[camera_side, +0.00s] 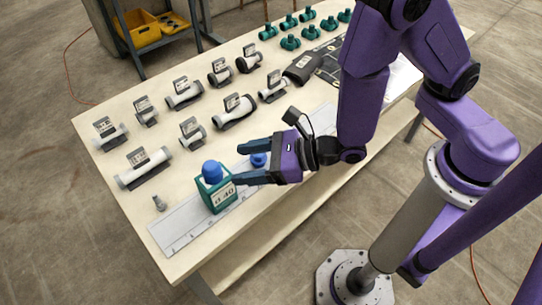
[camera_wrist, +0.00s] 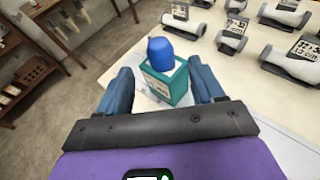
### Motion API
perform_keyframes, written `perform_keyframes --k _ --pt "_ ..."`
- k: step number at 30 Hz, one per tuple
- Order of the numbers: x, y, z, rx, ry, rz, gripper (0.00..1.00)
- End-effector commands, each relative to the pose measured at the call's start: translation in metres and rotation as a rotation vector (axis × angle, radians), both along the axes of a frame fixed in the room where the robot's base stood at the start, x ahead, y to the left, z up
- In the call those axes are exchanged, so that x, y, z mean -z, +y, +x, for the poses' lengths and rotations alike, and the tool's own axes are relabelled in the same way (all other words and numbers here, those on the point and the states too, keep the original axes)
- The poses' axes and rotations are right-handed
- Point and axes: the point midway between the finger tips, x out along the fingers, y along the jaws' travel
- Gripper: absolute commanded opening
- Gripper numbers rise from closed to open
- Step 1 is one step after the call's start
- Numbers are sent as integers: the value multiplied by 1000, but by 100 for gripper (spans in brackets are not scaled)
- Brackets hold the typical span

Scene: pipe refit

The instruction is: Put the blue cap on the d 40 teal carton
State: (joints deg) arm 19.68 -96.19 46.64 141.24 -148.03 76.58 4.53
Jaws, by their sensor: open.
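The teal carton (camera_side: 222,197), labelled d 40, stands upright on the white ruled strip near the table's front left end. The blue cap (camera_side: 211,171) sits on top of the carton. In the wrist view the cap (camera_wrist: 160,53) looks seated on the carton's top (camera_wrist: 165,80). My gripper (camera_side: 237,164) is open and level, just right of the carton. In the wrist view its fingers (camera_wrist: 159,88) are spread either side of the carton's near part, apart from the cap.
Several labelled grey and white pipe pieces (camera_side: 146,167) lie left of and behind the carton. Green fittings (camera_side: 290,42) and a dark tray (camera_side: 325,65) are at the far end. The ruled strip (camera_side: 180,230) is clear in front.

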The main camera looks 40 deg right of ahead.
Motion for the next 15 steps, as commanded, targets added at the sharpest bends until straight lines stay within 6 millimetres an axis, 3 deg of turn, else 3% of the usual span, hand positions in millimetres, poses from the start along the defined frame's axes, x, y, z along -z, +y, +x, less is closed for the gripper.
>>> perform_keyframes --k 3,15 --pt "-8 -14 -17 -7 -1 -3 67" --pt "-17 -31 -33 -1 0 0 67"
